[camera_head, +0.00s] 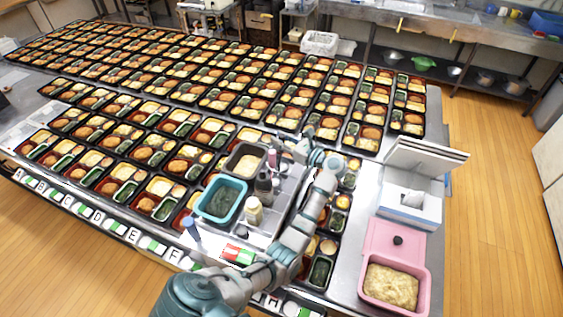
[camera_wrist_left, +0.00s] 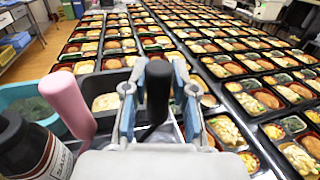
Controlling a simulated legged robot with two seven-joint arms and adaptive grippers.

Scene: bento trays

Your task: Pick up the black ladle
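The black ladle's handle (camera_wrist_left: 158,85) stands upright in the left wrist view, between the two fingers of my left gripper (camera_wrist_left: 158,68). A gap shows on each side of the handle, so the gripper looks open around it and not closed on it. The ladle's lower end is hidden behind the gripper body. In the head view my left gripper (camera_head: 287,150) is over the far edge of the utensil tray, and the ladle is too small there to tell. My right gripper is not in view.
A pink handle (camera_wrist_left: 68,105) stands just left of the gripper, with a dark bottle (camera_wrist_left: 32,150) and a teal container (camera_wrist_left: 18,105) nearby. A food container (camera_head: 233,174) is beside it. Rows of bento trays (camera_head: 180,168) fill the table. A pink tub (camera_head: 365,282) stands right.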

